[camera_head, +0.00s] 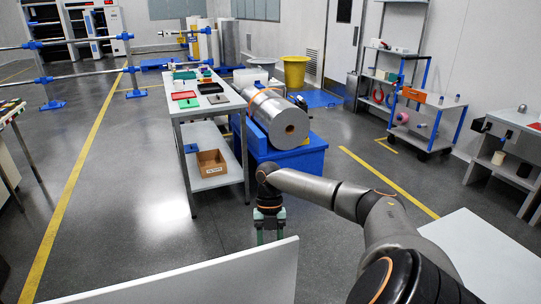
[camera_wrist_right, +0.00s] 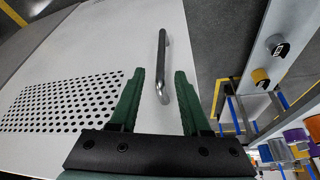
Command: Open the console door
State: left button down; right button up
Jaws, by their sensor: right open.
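The console's white panel (camera_head: 205,281) shows at the bottom of the head view. In the wrist view its white door face (camera_wrist_right: 100,45) has a grid of dark perforations at left. A dark bar handle with metallic ends (camera_wrist_right: 162,60) stands on this face near its right edge. My right gripper (camera_head: 270,237) points down just beyond the panel's edge. In the wrist view its green fingers (camera_wrist_right: 160,75) are open, one on each side of the handle. I cannot tell whether either finger touches it. The door looks shut. My left gripper is out of view.
A long table (camera_head: 178,109) with coloured trays stands ahead, beside a large metal cylinder (camera_head: 277,119) on a blue base. A white surface (camera_head: 485,260) lies at lower right. Shelving carts stand along the right wall. The floor (camera_head: 120,190) at left is clear.

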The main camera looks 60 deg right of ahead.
jog(key=v, duration=0.7)
jog(key=shift+r, duration=0.35)
jog(key=shift+w, duration=0.1)
jog(key=shift+d, duration=0.1)
